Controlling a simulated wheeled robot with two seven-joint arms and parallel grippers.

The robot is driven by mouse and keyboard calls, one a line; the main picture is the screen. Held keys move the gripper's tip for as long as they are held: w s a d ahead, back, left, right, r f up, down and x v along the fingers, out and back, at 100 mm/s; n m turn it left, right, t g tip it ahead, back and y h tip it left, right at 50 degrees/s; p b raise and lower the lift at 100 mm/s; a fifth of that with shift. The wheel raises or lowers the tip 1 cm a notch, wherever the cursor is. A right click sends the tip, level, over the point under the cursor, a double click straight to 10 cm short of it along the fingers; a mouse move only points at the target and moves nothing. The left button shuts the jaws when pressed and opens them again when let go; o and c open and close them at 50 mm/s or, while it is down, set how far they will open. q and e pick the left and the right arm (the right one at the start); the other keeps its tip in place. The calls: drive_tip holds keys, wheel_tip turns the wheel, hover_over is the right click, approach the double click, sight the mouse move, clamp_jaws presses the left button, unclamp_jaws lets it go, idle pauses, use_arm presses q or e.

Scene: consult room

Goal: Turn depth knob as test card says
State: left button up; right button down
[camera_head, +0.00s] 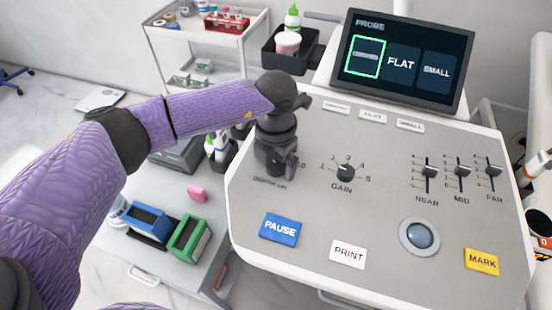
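The grey console panel (385,230) fills the right half of the view. My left arm reaches in from the left, and my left gripper (277,172) points down at the panel's left side, over a small label (270,183) that seems to read depth in cm. The depth knob is hidden behind the gripper; only a scale number shows beside it. I cannot tell whether the fingers touch or hold the knob, or how it is turned. No test card can be made out. My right gripper is not in view.
The gain knob (345,172) sits just right of the gripper. Three sliders (461,172), a trackball (419,236), and pause (280,229), print (348,253) and mark (481,261) buttons are on the panel. A probe screen (403,62) stands behind. A trolley (205,42) is at the back left.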

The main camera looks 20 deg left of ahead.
use_arm(q)
drive_tip(key=c, duration=1.2)
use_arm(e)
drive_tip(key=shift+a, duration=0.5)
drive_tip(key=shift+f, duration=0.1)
use_arm(q)
drive_tip(key=shift+m, duration=0.7)
drive_tip(key=m+b, duration=0.1)
drive_tip(key=m, duration=0.2)
drive_tip(key=shift+m+b, duration=0.35)
drive_tip(key=shift+m, duration=1.25)
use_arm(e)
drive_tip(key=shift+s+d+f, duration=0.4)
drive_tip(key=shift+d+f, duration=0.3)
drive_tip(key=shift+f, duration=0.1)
use_arm(q)
drive_tip(key=shift+m, duration=0.3)
